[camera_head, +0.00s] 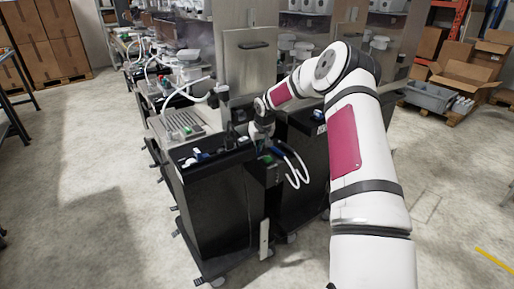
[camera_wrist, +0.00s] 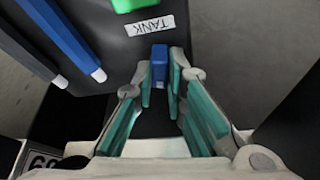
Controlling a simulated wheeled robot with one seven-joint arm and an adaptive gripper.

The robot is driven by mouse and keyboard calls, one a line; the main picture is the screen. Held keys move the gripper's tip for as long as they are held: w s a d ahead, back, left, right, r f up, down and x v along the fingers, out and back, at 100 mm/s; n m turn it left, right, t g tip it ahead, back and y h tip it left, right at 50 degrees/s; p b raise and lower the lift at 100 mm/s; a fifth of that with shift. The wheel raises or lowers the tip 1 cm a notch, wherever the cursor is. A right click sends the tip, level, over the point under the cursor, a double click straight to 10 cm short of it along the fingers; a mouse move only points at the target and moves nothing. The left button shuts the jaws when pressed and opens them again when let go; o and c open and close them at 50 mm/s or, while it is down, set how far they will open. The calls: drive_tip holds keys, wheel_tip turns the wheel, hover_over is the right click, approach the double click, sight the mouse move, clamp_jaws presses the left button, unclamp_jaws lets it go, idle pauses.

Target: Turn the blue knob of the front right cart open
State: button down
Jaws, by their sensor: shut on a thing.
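The front cart (camera_head: 215,215) is black and stands in the middle of the head view. My gripper (camera_head: 262,137) reaches down over its right side. In the wrist view my gripper (camera_wrist: 162,85) has its teal-padded fingers on both sides of the blue knob (camera_wrist: 159,62), closed on it. The knob's far end shows between the fingertips. In the head view the knob is too small and covered to make out. A white label reading TANK (camera_wrist: 151,36) sits beside the knob on the dark panel, with a green part (camera_wrist: 135,4) above it.
White hoses (camera_head: 298,168) loop out at the cart's right side. More carts stand behind. Open floor (camera_head: 90,180) lies to the left. Cardboard boxes (camera_head: 470,75) stand at the back right.

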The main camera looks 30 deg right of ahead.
drive_tip(key=shift+n+y, duration=0.6)
drive_tip(key=shift+n, duration=0.9)
drive_tip(key=c, duration=1.9)
unclamp_jaws()
drive_tip(key=shift+d, duration=0.1)
drive_tip(key=shift+r, duration=0.1)
drive_tip(key=v, duration=1.1)
drive_tip(key=shift+s+r, duration=0.25)
drive_tip(key=shift+r, duration=0.1)
